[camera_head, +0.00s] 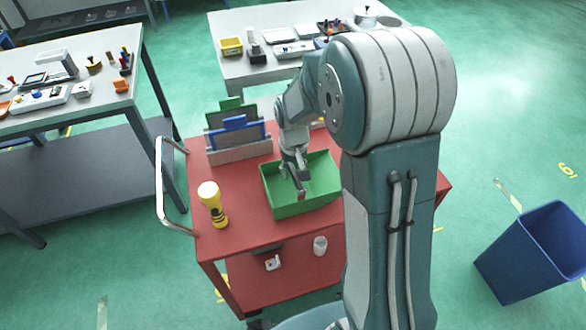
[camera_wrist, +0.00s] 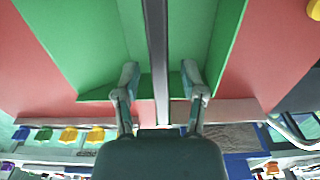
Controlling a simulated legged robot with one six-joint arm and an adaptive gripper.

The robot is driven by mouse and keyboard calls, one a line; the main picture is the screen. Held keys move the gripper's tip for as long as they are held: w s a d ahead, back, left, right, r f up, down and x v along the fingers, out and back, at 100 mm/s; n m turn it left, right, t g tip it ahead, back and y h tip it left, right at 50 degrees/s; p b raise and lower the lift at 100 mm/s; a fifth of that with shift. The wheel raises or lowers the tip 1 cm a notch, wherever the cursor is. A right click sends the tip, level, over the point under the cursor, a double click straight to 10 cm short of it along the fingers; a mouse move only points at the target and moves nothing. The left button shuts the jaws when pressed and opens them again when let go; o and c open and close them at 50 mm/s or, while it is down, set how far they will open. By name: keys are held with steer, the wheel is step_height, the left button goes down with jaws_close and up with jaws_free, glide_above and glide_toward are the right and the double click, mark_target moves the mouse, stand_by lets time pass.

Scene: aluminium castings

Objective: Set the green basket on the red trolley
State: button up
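The green basket (camera_head: 312,205) stands on the top of the red trolley (camera_head: 240,240), towards its right side and partly behind my arm. In the wrist view the basket (camera_wrist: 90,50) fills the upper middle, with red trolley surface (camera_wrist: 270,50) on both sides. A dark grey bar (camera_wrist: 157,45), which looks like the basket's handle, runs across it. My gripper (camera_head: 299,188) is over the basket. In the wrist view its fingers (camera_wrist: 160,78) are apart, one on each side of the bar, with gaps visible. No grip on the bar shows.
A yellow-and-black flashlight-like item (camera_head: 213,205) stands left of the basket. A rack with green and blue boards (camera_head: 238,140) is behind it. Benches with tools stand left (camera_head: 60,110) and back (camera_head: 270,68). A blue bin (camera_head: 535,255) stands on the floor at right.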

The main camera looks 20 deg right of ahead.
step_height(320, 180, up, 12)
steer(key=s+r+t, duration=0.2)
steer(key=s+r, duration=0.2)
steer(key=s, duration=0.6)
steer(key=s+a+r+t, duration=0.1)
steer(key=s+r+t, duration=0.2)
steer(key=s, duration=0.8)
steer(key=shift+a+r+t, duration=0.15)
steer(key=shift+r+t, duration=0.15)
steer(key=shift+r, duration=0.3)
